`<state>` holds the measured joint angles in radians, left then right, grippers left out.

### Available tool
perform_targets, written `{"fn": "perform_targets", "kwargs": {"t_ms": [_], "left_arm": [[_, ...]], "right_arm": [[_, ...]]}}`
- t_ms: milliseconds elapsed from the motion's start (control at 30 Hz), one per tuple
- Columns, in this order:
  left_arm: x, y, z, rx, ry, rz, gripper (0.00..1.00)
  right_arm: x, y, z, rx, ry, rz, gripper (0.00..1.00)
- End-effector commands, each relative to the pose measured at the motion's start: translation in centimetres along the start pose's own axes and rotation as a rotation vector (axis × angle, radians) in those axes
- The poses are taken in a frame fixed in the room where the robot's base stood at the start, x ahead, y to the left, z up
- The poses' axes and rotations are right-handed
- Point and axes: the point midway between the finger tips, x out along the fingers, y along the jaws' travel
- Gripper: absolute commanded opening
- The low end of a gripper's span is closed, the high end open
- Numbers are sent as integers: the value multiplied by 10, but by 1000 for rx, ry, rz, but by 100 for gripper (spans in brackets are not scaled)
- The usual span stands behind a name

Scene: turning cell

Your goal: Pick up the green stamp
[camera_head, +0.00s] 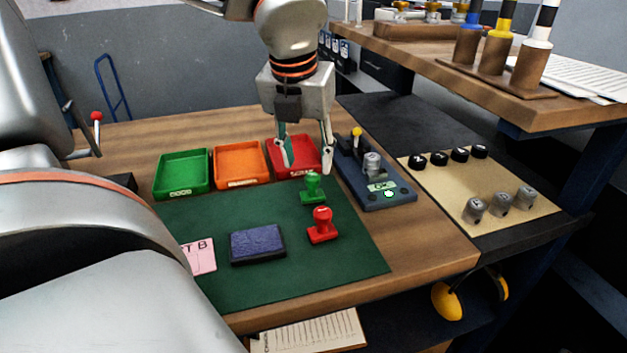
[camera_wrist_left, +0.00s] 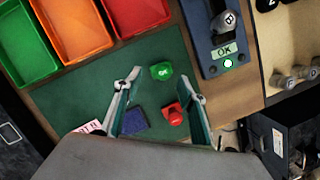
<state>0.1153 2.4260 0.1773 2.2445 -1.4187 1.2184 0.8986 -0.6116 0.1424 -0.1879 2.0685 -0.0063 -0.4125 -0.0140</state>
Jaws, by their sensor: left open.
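The green stamp (camera_head: 313,187) stands upright on the dark green mat (camera_head: 340,270), just behind the red stamp (camera_head: 322,225). My left gripper (camera_head: 306,165) is open and empty, pointing down above and slightly behind the green stamp in the head view. In the left wrist view the green stamp (camera_wrist_left: 161,71) shows between and a little beyond the two fingertips of the gripper (camera_wrist_left: 165,84), with no visible contact. The red stamp (camera_wrist_left: 173,114) shows there nearer the right finger. My right gripper is not in view.
Green (camera_head: 182,173), orange (camera_head: 241,164) and red (camera_head: 294,153) trays line the mat's back edge. A blue gauge base (camera_head: 388,197) stands right of the mat. A blue ink pad (camera_head: 257,244) and pink card (camera_head: 199,257) lie on the mat. A raised shelf (camera_head: 430,60) is at the back right.

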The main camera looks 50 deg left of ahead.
Motion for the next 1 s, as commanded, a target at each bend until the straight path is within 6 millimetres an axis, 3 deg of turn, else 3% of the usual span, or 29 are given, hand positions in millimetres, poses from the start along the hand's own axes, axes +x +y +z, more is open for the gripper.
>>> {"fn": "perform_targets", "kwargs": {"t_ms": [500, 800, 833, 967, 1000], "left_arm": [[64, -6, -4, 0, 6, 1, 41], [68, -6, -3, 0, 2, -1, 41], [68, -6, -3, 0, 2, -1, 38], [69, -6, -3, 0, 3, 0, 4], [69, -6, -3, 0, 3, 0, 0]], "right_arm": [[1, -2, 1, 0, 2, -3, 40], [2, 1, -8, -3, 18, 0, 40], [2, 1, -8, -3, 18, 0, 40], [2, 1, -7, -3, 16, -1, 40], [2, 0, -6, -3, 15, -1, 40]]}}
